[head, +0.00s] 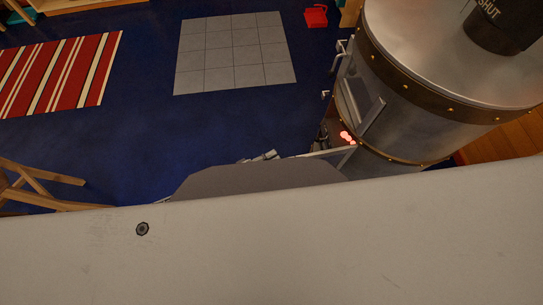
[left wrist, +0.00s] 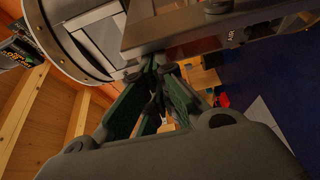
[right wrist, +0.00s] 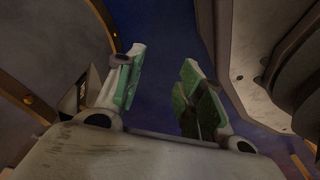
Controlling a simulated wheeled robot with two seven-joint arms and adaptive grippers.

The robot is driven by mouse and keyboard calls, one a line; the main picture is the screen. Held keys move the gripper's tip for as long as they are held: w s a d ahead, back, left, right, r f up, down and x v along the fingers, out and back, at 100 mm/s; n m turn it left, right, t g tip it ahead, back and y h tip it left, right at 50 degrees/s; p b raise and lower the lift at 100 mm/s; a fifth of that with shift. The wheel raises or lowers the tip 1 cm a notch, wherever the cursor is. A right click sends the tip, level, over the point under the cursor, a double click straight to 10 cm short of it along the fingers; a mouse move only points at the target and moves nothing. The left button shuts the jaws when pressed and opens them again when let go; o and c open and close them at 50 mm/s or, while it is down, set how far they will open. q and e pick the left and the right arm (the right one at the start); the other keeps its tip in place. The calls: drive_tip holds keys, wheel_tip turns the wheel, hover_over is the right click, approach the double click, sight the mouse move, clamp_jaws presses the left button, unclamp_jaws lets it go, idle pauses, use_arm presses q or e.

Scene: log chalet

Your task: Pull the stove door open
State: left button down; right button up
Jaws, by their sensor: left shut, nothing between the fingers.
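The stove (head: 430,80) is a silver drum with brown studded bands at the right of the head view. On its front are a metal frame (head: 371,118) and a red glow (head: 347,137); how far the door stands open is unclear. In the left wrist view the stove front (left wrist: 100,38) is at upper left. My left gripper (left wrist: 158,66) is shut and empty, its tips close to a dark lettered bar (left wrist: 205,30) at the stove; touching cannot be told. My right gripper (right wrist: 160,62) is open and empty, beside the studded stove band (right wrist: 100,25).
My own pale arm fills the bottom of the head view and hides much of the stove's lower front. A grey tiled pad (head: 235,55), a red can (head: 316,15), a striped rug (head: 60,75) and a wooden chair (head: 35,185) are on the blue floor. Open floor lies left of the stove.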

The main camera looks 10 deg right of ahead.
sight(281, 166)
use_arm(q)
drive_tip(key=shift+s+d+p, duration=0.15)
drive_tip(key=shift+s+p, duration=0.45)
drive_tip(key=shift+s, duration=1.55)
use_arm(e)
drive_tip(key=shift+s+d+f, duration=0.95)
drive_tip(key=shift+s+f, duration=0.15)
drive_tip(key=shift+s, duration=0.15)
drive_tip(key=shift+w, duration=0.15)
use_arm(q)
drive_tip(key=shift+v, duration=0.75)
drive_tip(key=v, duration=0.6)
use_arm(e)
drive_tip(key=shift+r, duration=0.1)
